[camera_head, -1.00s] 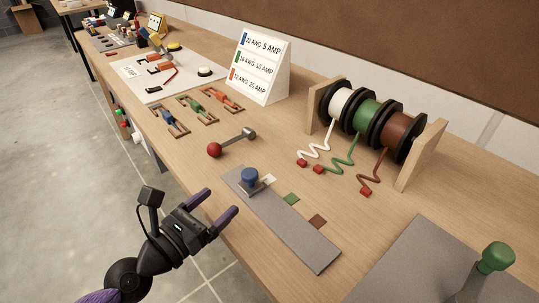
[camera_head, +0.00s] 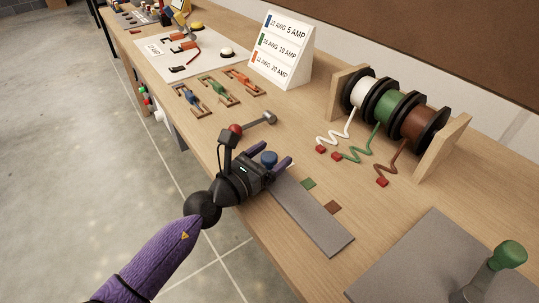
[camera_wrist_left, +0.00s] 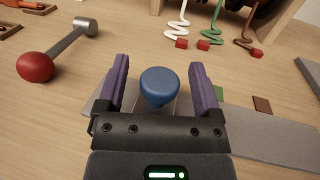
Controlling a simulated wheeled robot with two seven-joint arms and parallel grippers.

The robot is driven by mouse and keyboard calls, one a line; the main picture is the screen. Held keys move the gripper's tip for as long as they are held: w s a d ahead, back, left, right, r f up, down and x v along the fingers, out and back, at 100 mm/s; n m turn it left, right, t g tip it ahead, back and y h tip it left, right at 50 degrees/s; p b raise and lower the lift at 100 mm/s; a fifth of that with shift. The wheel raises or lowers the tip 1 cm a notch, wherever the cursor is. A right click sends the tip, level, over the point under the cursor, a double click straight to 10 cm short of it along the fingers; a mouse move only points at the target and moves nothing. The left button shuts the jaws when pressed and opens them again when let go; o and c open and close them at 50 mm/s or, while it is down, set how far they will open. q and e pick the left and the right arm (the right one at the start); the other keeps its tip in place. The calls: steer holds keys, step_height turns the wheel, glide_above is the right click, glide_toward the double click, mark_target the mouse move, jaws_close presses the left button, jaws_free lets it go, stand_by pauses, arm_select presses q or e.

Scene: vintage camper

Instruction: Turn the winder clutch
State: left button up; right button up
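A blue knob (camera_head: 269,159) stands on a long grey plate (camera_head: 312,218) with green and brown squares, near the bench's front edge. My left gripper (camera_head: 277,163) is open, with its purple fingers on either side of the knob. In the left wrist view the blue knob (camera_wrist_left: 160,85) sits between the two fingers, with a gap on each side. The knob's base is partly hidden. A grey lever with a red ball (camera_head: 236,129) lies just beyond the gripper. No label shows which part is the winder clutch. My right gripper is out of view.
White, green and brown wire spools (camera_head: 391,108) stand on a wooden rack behind, with loose wire ends in front. A green-handled lever (camera_head: 510,255) on a grey plate is at the right. An amp-rating sign (camera_head: 281,52) and several coloured parts are farther back.

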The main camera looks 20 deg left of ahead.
arm_select(q)
steer(key=c, duration=0.9)
jaws_close()
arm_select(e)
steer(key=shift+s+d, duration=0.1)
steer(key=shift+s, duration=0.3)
